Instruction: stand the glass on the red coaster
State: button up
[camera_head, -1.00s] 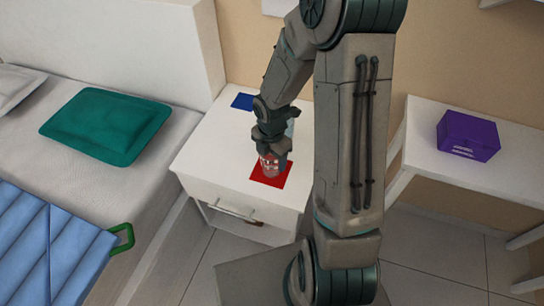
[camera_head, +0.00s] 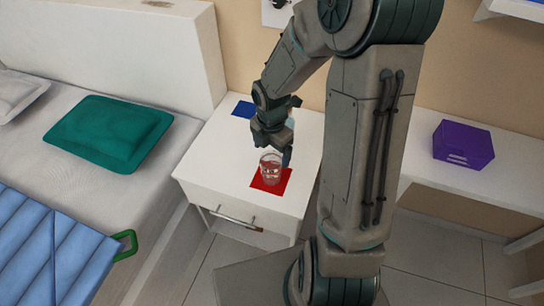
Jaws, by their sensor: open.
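The glass (camera_head: 270,169) is clear and stands upright on the red coaster (camera_head: 284,185), which lies near the front of the white nightstand (camera_head: 208,163). The coaster's red shows through the glass. My gripper (camera_head: 271,147) is open just above and behind the glass. Its fingers are small in this view, and I cannot tell whether they still touch the rim.
A blue square (camera_head: 243,109) lies at the back of the nightstand, and a light blue object beside my gripper is mostly hidden by it. The bed with a green pillow (camera_head: 108,132) is at left. A purple box (camera_head: 463,145) sits on a white table (camera_head: 439,176) at right.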

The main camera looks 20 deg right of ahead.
jog(key=s+r+m+t, duration=0.1)
jog(key=s+r+m, duration=0.6)
jog(key=m, duration=0.5)
jog(key=s+r+m+t, duration=0.1)
jog(key=s+r+m, duration=0.6)
jog(key=r+m, duration=0.4)
jog(key=shift+m+p, duration=0.45)
jog(key=shift+m, duration=0.25)
